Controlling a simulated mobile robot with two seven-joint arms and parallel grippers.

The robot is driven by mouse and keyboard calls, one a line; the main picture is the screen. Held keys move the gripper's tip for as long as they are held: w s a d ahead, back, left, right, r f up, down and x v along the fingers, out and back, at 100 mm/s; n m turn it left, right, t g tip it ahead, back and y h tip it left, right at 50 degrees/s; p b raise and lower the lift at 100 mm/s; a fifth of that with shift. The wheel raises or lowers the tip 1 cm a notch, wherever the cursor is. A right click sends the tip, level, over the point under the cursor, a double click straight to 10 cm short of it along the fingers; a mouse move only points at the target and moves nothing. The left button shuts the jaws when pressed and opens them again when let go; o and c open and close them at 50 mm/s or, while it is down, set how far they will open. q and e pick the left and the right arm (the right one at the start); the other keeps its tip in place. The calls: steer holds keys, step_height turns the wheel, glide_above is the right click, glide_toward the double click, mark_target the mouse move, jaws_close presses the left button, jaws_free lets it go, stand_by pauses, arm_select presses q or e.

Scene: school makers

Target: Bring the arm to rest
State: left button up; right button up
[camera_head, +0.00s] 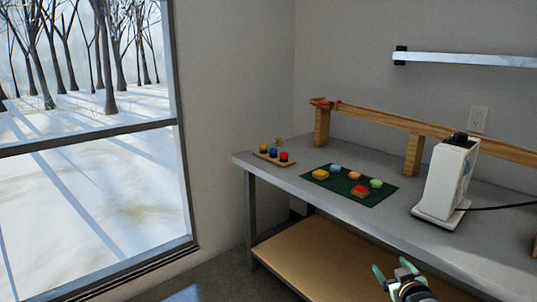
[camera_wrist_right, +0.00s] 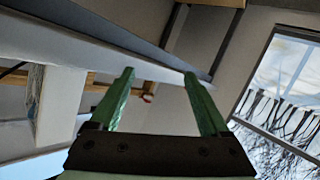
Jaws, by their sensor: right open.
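My right gripper (camera_head: 392,268) is at the bottom right of the head view, in front of the grey workbench (camera_head: 300,178). Its two green fingers stand apart with nothing between them. In the right wrist view the open fingers (camera_wrist_right: 160,75) also show, empty, with the bench edge behind them. My left gripper and left arm are not in view.
On the bench are a dark green mat (camera_head: 335,186) with several coloured pieces, a wooden peg board (camera_head: 271,157), a white machine (camera_head: 446,180) with a cable, and a raised wooden ramp (camera_head: 375,117). A wooden lower shelf (camera_head: 315,262) sits below. A window (camera_head: 90,200) is at left.

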steer(key=s+a+f+g+y, duration=0.2)
steer(key=s+a+f, duration=0.55)
steer(key=s, duration=0.45)
steer(key=s+a+f+g+y, duration=0.1)
steer(key=s+a+f+g, duration=0.1)
steer(key=s+a+f, duration=0.6)
steer(key=s+a+f+g+y, duration=0.1)
steer(key=s+a+f, duration=0.1)
steer(key=s, duration=1.3)
arm_select(q)
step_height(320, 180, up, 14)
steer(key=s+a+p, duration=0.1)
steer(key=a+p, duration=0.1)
steer(key=p, duration=1.6)
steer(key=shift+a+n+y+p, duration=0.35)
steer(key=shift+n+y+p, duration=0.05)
arm_select(e)
step_height(320, 180, up, 14)
steer(key=s+d, duration=0.1)
steer(key=d, duration=0.1)
steer(key=shift+r+m, duration=0.25)
steer(key=shift+m, duration=0.05)
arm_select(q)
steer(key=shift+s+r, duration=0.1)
